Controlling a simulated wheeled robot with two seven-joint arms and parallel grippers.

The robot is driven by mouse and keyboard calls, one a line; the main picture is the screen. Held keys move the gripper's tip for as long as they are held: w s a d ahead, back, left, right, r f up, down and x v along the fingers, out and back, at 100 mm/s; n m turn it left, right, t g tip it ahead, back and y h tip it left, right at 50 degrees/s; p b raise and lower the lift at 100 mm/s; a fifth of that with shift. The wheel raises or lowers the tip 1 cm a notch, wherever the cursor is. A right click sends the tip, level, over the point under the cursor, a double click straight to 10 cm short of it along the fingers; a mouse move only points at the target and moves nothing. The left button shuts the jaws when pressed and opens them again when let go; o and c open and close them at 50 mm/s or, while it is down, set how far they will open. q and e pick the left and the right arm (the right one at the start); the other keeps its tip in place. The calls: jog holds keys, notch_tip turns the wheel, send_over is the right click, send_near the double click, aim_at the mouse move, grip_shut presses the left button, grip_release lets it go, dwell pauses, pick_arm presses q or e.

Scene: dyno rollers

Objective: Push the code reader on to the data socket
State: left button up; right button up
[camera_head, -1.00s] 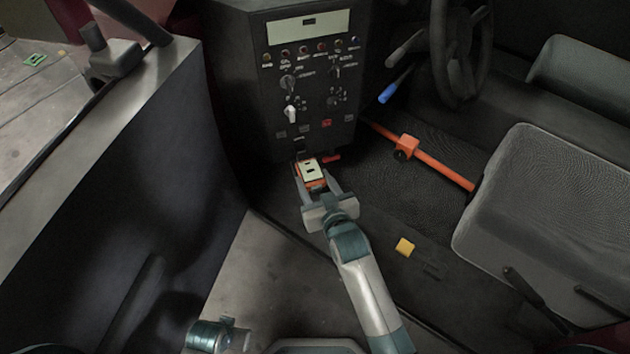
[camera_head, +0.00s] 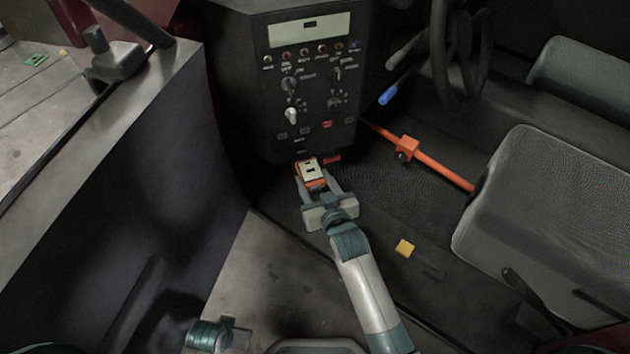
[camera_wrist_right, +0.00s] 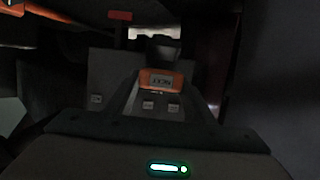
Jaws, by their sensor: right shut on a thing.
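The code reader (camera_head: 311,172) is a small orange block with a pale face and dark marks. My right gripper (camera_head: 317,187) is shut on it and holds it just below the lower edge of the dark control panel. In the right wrist view the orange reader (camera_wrist_right: 161,80) sits between the fingertips, in front of a dark block. The data socket is not clearly seen; the reader and the shadow under the panel hide that spot, so I cannot tell whether they touch. My left gripper (camera_head: 218,336) is only partly in view at the bottom edge, and its jaws are unclear.
The control panel (camera_head: 308,95) with knobs stands above the reader. An orange bar with a clamp (camera_head: 407,148) runs to the right, towards the seat (camera_head: 545,200). A steering wheel (camera_head: 457,50) is at upper right.

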jog(key=shift+w+a, duration=0.15)
jog(key=shift+w, duration=0.2)
dwell(0.5)
jog(key=o, duration=1.2)
jog(key=shift+c, duration=0.2)
jog(key=shift+s, duration=0.15)
jog(key=v, duration=1.7)
jog(key=shift+s, duration=0.1)
